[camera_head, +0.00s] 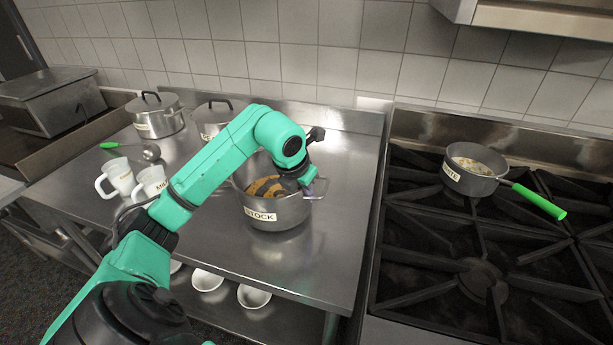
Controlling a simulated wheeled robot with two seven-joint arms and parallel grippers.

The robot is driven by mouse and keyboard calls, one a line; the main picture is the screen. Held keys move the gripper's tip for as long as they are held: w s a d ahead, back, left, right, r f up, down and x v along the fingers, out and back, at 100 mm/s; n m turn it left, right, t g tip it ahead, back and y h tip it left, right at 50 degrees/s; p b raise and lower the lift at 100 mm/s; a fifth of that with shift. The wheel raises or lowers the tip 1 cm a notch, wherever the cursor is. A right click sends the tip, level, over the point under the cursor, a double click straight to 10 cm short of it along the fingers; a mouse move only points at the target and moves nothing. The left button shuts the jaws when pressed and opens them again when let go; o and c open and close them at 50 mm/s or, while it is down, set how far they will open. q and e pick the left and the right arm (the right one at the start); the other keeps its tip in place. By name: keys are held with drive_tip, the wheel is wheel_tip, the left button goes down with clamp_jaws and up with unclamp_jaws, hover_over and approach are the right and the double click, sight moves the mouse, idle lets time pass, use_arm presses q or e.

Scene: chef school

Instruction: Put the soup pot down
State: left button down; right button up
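A grey metal soup pot (279,222) labelled "STOCK" is at the right part of the steel table (310,262), upright, with orange-brown contents showing inside. I cannot tell for certain whether its base touches the table. My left arm reaches over it from the left, and its dark gripper (306,183) is at the pot's right rim, by the right side handle. The fingers are small and partly hidden by the wrist, so their grip on the handle is unclear. My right gripper is not in view.
A pan (474,172) with a green handle sits on the black stove (481,275) at right. Lidded pots (156,117), white mugs (119,178) and a green-handled ladle (150,151) stand or lie on the table's left part. White bowls (253,297) are below. The table's front right is clear.

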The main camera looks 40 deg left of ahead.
use_arm(q)
drive_tip(key=shift+f, duration=0.9)
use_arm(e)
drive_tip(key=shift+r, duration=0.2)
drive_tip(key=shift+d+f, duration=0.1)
use_arm(q)
drive_tip(key=c, duration=1)
unclamp_jaws()
drive_tip(key=shift+s+f, duration=0.1)
drive_tip(key=shift+f, duration=0.05)
drive_tip(key=shift+c, duration=0.2)
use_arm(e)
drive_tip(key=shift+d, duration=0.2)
use_arm(q)
drive_tip(key=shift+r, duration=0.25)
drive_tip(key=b+v, duration=0.1)
drive_tip(key=v, duration=1)
drive_tip(key=shift+s+r, duration=0.25)
drive_tip(key=shift+r, duration=0.05)
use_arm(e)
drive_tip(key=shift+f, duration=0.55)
